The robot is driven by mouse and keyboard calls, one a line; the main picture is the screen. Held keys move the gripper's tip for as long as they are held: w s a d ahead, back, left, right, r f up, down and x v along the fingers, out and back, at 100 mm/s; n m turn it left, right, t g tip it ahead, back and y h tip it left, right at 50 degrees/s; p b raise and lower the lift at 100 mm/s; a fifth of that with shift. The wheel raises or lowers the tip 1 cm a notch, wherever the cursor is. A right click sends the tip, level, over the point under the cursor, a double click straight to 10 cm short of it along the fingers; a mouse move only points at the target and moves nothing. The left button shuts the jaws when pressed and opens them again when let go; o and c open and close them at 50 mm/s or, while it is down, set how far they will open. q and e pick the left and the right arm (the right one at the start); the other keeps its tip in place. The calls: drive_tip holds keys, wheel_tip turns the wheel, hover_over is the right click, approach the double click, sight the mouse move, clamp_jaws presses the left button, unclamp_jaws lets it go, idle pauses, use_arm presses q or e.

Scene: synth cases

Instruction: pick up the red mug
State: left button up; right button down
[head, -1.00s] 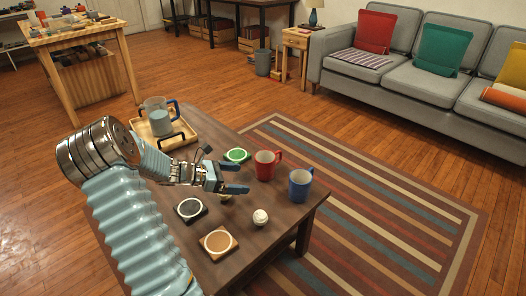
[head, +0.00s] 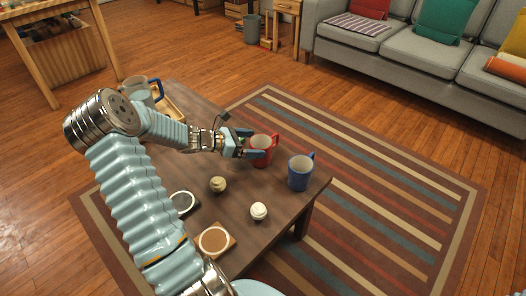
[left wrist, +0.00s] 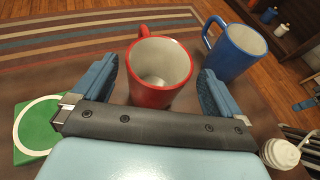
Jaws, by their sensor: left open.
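The red mug (head: 262,150) stands upright on the dark coffee table (head: 240,203). It is white inside. In the left wrist view the red mug (left wrist: 159,75) sits between the two blue fingers, its handle pointing away toward the rug. My left gripper (head: 256,146) is open around the mug, one finger on each side; gaps show between fingers and mug in the left wrist view. In the head view the fingers partly cover the mug.
A blue mug (head: 301,172) stands close to the right of the red mug, near my finger. Two small whitish swirl-topped items (head: 259,211) and coasters (head: 214,240) lie in front. A green coaster (left wrist: 38,128) lies beside the left finger. A tray with a mug is behind my arm.

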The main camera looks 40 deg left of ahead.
sight(264, 143)
use_arm(q)
drive_tip(key=x, duration=0.4)
drive_tip(key=shift+w+d, duration=0.2)
drive_tip(key=shift+w, duration=0.15)
drive_tip(key=shift+c, duration=0.5)
drive_tip(key=c, duration=0.9)
drive_tip(key=shift+r, duration=0.1)
